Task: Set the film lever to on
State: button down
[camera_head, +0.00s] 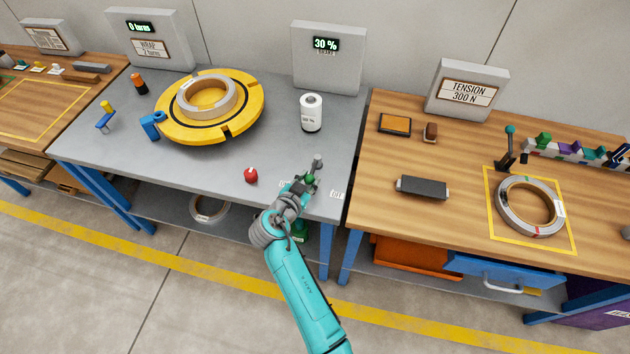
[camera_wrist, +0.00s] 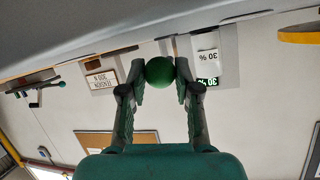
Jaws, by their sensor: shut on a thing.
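The film lever shows its green ball knob (camera_head: 311,179) at the front right of the grey bench; the rest of the lever is mostly hidden behind my gripper. In the wrist view the green knob (camera_wrist: 159,71) sits between my two fingertips. My gripper (camera_head: 309,177) is shut on this knob, with a finger on either side of it. An OFF label (camera_head: 336,195) lies on the bench right of the knob. A second label (camera_head: 285,183) left of it is partly covered by my gripper. I cannot tell which way the lever leans.
A red knob (camera_head: 251,175) stands on the bench left of my gripper. A white cylinder (camera_head: 311,113) stands behind it, below the 30 % display (camera_head: 326,45). A yellow turntable (camera_head: 178,125) bears a metal coil. A wooden table (camera_head: 460,210) stands to the right.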

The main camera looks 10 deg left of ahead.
jog(key=shift+w+a+m+g+h, duration=0.15)
jog(key=shift+a+m+g+h, duration=0.15)
jog(key=shift+a+m+h, duration=0.45)
jog(key=shift+w+a+m+g+h, duration=0.15)
jog(key=shift+a+m+g+h, duration=0.2)
jog(key=shift+m+h, duration=0.55)
jog(key=shift+a, duration=0.1)
jog(key=c, duration=0.8)
grip_release()
jog(key=shift+f, duration=0.1)
jog(key=v, duration=1.2)
